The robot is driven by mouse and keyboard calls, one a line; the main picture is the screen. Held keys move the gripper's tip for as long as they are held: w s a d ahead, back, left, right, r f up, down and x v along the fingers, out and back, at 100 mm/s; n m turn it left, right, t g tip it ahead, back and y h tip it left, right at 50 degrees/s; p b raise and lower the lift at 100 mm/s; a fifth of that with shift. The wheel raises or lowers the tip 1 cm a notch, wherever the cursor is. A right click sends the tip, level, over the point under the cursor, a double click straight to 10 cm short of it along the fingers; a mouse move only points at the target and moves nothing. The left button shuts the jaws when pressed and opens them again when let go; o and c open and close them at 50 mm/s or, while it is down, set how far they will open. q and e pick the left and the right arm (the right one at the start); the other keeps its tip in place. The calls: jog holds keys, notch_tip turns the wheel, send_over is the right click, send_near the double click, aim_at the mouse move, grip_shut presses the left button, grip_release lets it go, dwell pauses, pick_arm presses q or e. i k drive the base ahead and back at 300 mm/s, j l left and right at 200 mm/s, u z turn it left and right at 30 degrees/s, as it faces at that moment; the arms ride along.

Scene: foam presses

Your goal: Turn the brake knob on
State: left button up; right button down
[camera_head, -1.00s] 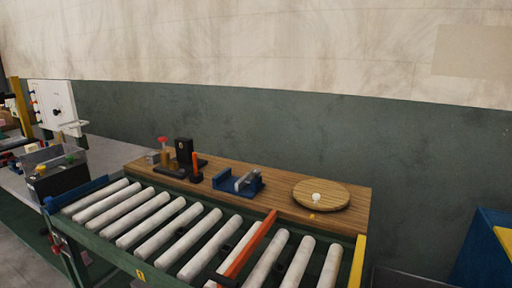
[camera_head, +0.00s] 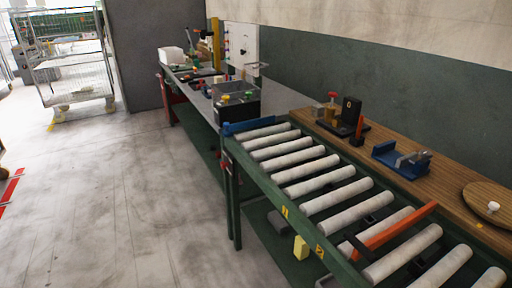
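A white upright panel (camera_head: 236,36) stands on the far bench, with a small dark knob on its face and a row of small coloured parts along its left edge. A red-topped piece (camera_head: 332,95) stands beside a black block (camera_head: 350,112) at the back of the roller conveyor. A round wooden disc with a white knob (camera_head: 493,206) lies at the right. I cannot tell which knob is the brake knob or how it is set. Neither of my grippers is in view.
The roller conveyor (camera_head: 336,187) fills the right foreground, with an orange bar (camera_head: 394,231) across it. A wire cage cart (camera_head: 72,70) stands far left. The grey floor (camera_head: 110,200) at left is clear.

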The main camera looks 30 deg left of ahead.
aim_at(223, 165)
jog(key=u, duration=1.25)
jog(key=i+j+z, duration=0.1)
jog(key=i+j, duration=0.05)
jog(key=i, duration=0.05)
